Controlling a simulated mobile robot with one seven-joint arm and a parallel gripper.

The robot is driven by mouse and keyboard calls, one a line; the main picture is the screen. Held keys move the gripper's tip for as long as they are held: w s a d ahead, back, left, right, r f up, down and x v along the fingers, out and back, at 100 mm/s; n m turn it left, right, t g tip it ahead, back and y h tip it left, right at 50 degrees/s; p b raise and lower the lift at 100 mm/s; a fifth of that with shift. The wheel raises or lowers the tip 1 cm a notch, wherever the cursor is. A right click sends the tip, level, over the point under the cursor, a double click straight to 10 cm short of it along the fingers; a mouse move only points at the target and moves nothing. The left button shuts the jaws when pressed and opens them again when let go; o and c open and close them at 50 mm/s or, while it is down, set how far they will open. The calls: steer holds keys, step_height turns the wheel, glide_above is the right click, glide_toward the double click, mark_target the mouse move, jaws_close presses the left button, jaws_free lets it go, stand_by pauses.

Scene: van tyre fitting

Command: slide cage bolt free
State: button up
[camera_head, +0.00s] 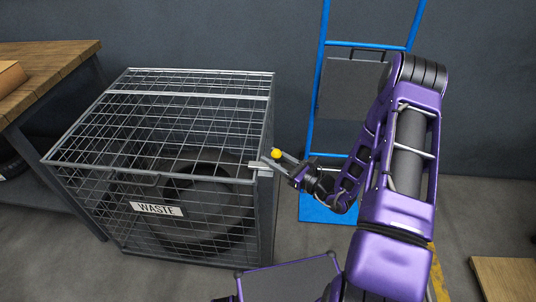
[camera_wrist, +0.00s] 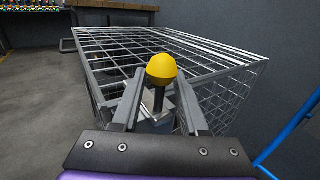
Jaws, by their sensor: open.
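The bolt's round yellow knob (camera_head: 276,153) is at the front right top corner of the wire cage (camera_head: 150,180). In the wrist view the yellow knob (camera_wrist: 161,68) stands on a dark stem above a pale metal plate (camera_wrist: 155,105) at the cage corner. My gripper (camera_head: 280,162) reaches the corner from the right. In the wrist view my gripper (camera_wrist: 158,92) is open, with one finger on each side of the knob's stem. I cannot tell whether either finger touches it. The cage lid is down.
A tyre (camera_head: 195,200) lies inside the cage behind a "WASTE" sign (camera_head: 157,209). A wooden bench (camera_head: 45,75) stands at the left. A blue hand truck (camera_head: 315,110) stands against the wall behind my arm. Open floor (camera_head: 60,265) lies in front of the cage.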

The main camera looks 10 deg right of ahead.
steer(key=shift+x, duration=1.2)
jaws_close()
steer(key=shift+r, duration=0.2)
stand_by(0.4)
